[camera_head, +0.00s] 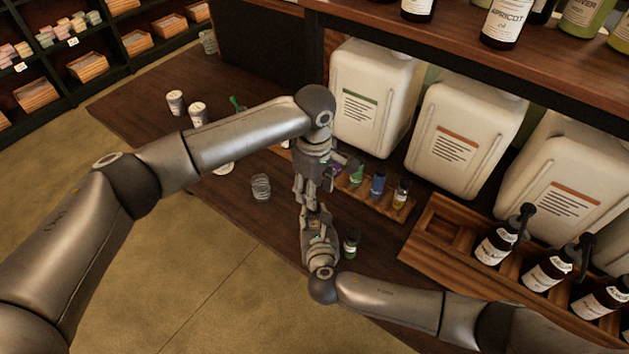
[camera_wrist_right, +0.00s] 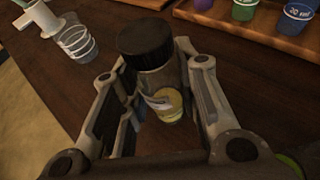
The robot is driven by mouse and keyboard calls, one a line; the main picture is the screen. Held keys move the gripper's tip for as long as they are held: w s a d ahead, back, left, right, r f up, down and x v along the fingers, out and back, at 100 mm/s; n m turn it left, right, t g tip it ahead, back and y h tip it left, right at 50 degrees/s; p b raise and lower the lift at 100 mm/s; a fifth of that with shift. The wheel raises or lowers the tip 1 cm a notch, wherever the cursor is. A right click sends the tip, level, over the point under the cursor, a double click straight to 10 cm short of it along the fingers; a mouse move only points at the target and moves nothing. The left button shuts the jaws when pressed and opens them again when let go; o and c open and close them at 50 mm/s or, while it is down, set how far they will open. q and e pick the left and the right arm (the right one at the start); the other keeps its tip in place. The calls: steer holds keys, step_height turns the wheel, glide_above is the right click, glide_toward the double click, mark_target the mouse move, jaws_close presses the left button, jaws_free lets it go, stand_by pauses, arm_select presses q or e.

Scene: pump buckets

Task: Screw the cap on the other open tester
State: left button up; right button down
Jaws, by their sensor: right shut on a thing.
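My right gripper (camera_head: 313,218) is shut on a small clear tester bottle with yellow liquid (camera_wrist_right: 163,104). In the right wrist view its fingers (camera_wrist_right: 150,95) stand on both sides of the bottle. A black cap (camera_wrist_right: 146,38) sits on top of that bottle; how tightly it is screwed cannot be told. My left gripper (camera_head: 306,192) points down just above the right one in the head view; its fingertips are too small to read.
A wooden rack (camera_head: 385,207) holds small coloured testers, including a blue one (camera_head: 378,185). White jugs (camera_head: 462,135) and a crate of pump bottles (camera_head: 437,252) are to the right.

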mark_target(315, 220)
arm_select(q)
step_height(315, 220, down, 6)
steer(key=shift+r, duration=0.1)
stand_by(0.4)
jaws_close()
steer(key=m, duration=0.6)
steer(key=shift+m, duration=0.3)
jaws_free()
